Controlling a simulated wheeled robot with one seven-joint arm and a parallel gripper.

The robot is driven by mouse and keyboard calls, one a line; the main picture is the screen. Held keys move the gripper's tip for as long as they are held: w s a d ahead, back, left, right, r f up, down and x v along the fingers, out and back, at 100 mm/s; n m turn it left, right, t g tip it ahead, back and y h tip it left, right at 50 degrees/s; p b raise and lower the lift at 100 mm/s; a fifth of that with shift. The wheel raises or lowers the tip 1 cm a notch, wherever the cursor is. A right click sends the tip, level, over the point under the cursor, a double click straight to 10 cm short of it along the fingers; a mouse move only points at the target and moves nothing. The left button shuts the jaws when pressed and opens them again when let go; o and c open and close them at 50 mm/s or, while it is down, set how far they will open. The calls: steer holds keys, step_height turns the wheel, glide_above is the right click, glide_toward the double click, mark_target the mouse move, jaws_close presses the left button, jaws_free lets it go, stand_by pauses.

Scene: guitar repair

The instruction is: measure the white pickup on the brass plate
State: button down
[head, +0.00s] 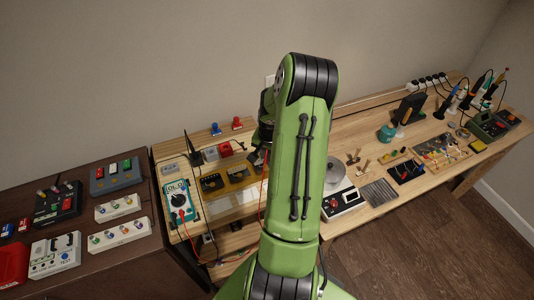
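A teal multimeter (179,201) with a dark dial lies on the left part of the wooden bench, with red and dark leads running from it. A yellow-brass plate (238,177) lies to its right, with dark blocks that look like pickups (212,182) on it. I cannot make out a white pickup on the plate for certain; my green arm covers the area just to the right.
A scale (343,201) with a round pan stands right of my arm. Further right are a teal jar (387,132), a parts tray (440,151) and soldering tools. A dark table (130,262) at left holds several switch boxes. Red and blue clips stand behind the plate.

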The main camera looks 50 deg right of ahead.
steer(key=shift+f+b, duration=0.6)
steer(key=shift+b, duration=0.05)
stand_by(2.8)
steer(key=p+v, duration=0.1)
steer(key=v, duration=0.1)
steer(key=p+v, duration=0.2)
steer(key=w+d+p+v, duration=0.1)
steer(key=v, duration=0.1)
steer(key=shift+a+r, duration=0.1)
steer(key=shift+r, duration=0.1)
steer(key=shift+f, duration=0.1)
